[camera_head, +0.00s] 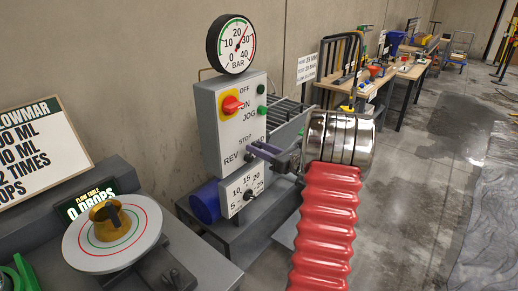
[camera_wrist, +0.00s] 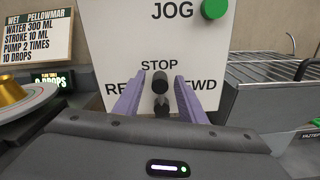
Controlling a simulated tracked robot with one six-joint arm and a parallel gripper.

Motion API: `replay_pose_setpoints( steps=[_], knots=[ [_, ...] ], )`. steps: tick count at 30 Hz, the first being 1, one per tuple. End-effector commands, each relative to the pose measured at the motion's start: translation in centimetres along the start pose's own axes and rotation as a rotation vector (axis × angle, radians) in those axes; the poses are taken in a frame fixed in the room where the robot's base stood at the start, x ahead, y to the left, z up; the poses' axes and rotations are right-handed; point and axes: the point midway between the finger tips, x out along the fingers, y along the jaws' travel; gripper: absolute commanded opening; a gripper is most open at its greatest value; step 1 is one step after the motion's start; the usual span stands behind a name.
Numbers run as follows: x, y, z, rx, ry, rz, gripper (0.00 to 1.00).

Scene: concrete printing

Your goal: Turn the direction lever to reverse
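The direction lever (camera_wrist: 160,82) is a short black handle with a rounded end on the pale control panel. In the wrist view it stands about upright, below the word STOP, between the partly covered REV on the left and FWD on the right. My gripper (camera_wrist: 159,94) has two purple fingers, one on each side of the lever, with a visible gap on both sides. It is open. In the head view my gripper (camera_head: 257,151) reaches the lower part of the control box (camera_head: 212,128), where the fingers and my arm hide part of the front and the FWD label.
Above the lever are a green JOG button (camera_wrist: 214,9) and a red-yellow switch (camera_head: 231,103). A numbered dial (camera_head: 249,195) sits below. A pressure gauge (camera_head: 231,44) tops the box. A wire rack (camera_wrist: 272,68) is at right; a flow table (camera_head: 112,236) is at left.

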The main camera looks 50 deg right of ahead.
Motion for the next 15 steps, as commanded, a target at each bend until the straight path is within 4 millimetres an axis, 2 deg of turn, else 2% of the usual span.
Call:
replay_pose_setpoints(
  steps=[8,15],
  knots=[
    [0.18,0.03,0.00,0.000,0.000,0.000,0.37],
    [0.17,0.04,0.00,0.000,0.000,0.001,0.22]
  ],
)
